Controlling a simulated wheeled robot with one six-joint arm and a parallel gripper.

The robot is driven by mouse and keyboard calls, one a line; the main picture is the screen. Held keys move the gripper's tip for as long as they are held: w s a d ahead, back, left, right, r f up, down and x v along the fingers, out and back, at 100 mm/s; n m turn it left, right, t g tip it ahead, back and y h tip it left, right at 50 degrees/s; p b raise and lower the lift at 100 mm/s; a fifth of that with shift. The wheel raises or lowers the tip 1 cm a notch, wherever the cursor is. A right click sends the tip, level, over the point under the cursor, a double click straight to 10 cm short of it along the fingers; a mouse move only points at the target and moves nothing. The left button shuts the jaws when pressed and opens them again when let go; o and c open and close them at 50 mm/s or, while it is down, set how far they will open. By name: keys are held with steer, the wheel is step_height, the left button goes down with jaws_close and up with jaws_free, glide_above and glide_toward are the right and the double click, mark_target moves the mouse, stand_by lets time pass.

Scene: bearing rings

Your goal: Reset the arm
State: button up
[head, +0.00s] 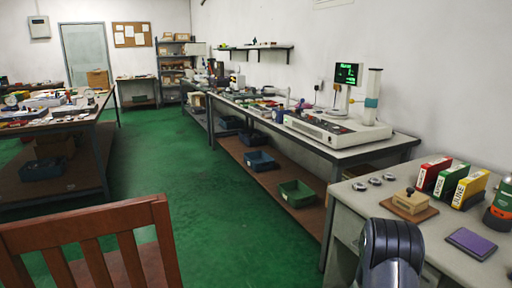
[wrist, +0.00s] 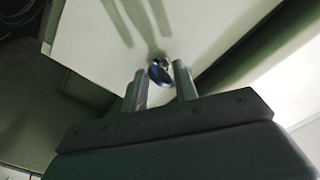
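My gripper (wrist: 160,72) shows in the wrist view, with its two grey fingers on either side of a small shiny bearing ring (wrist: 160,74). The ring is tilted, with a dark blue inner face, and fills the gap between the fingertips, so the gripper looks shut on it. Pale surface lies beyond, with finger-like shadows on it. In the head view a dark rounded part of my arm rises at the bottom; the gripper itself is out of that view.
A wooden chair (head: 95,225) is at front left. The green floor (head: 220,215) between the benches is clear.

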steer(key=shift+s+a+m+p, duration=0.15)
steer(key=shift+a+m+p, duration=0.2)
steer(key=shift+m+p, duration=1.25)
steer(key=shift+s+a+m+p, duration=0.15)
steer(key=shift+a+m+p, duration=0.2)
steer(key=shift+m+p, duration=1.3)
steer(key=shift+s+a+m+p, duration=0.25)
steer(key=shift+m+p, duration=0.6)
steer(key=shift+m, duration=1.5)
steer(key=shift+w+a, duration=0.1)
